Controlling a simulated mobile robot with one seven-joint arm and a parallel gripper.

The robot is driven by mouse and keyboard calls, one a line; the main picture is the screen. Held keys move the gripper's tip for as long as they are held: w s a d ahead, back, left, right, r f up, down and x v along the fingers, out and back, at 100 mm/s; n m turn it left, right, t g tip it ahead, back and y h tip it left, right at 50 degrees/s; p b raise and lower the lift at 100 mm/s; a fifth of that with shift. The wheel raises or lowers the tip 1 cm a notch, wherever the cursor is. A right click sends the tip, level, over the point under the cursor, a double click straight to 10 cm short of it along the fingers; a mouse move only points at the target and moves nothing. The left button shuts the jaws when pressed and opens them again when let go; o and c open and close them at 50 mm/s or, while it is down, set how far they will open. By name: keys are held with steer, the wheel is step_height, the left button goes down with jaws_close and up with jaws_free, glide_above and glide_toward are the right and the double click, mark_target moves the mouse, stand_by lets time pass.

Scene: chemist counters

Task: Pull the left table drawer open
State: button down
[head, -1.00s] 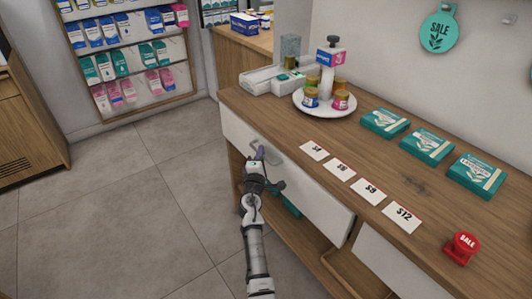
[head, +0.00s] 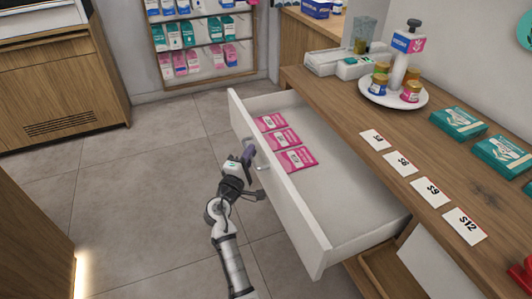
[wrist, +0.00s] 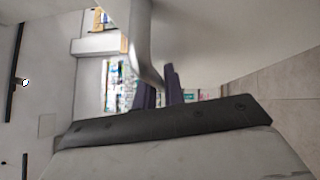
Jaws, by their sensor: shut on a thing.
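The left table drawer (head: 305,225) is white and stands well out from under the wooden counter in the head view. Three pink packets (head: 285,138) lie in it. Its metal handle (head: 262,167) is on the outer face of the drawer front. My gripper (head: 249,153) is at this handle, outside the drawer front. In the wrist view, the dark fingers (wrist: 159,88) are shut on the pale handle (wrist: 143,45). The exact contact between fingers and handle is partly hidden.
The wooden counter (head: 405,145) holds price cards, teal boxes (head: 458,123) and a round white tray (head: 420,103) with jars and a pump bottle. A wooden cabinet (head: 60,90) stands at the left. The grey floor (head: 150,190) beside the drawer is clear.

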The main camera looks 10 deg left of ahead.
steer(key=shift+s+a, duration=0.55)
steer(key=shift+a, duration=0.2)
steer(key=c, duration=1.8)
jaws_free()
steer(key=shift+o, duration=0.2)
steer(key=s+a+f+b, duration=0.2)
steer(key=s+b, duration=0.1)
steer(key=s, duration=1)
steer(key=shift+s, duration=0.25)
steer(key=shift+a+r, duration=0.1)
steer(key=shift+r, duration=0.05)
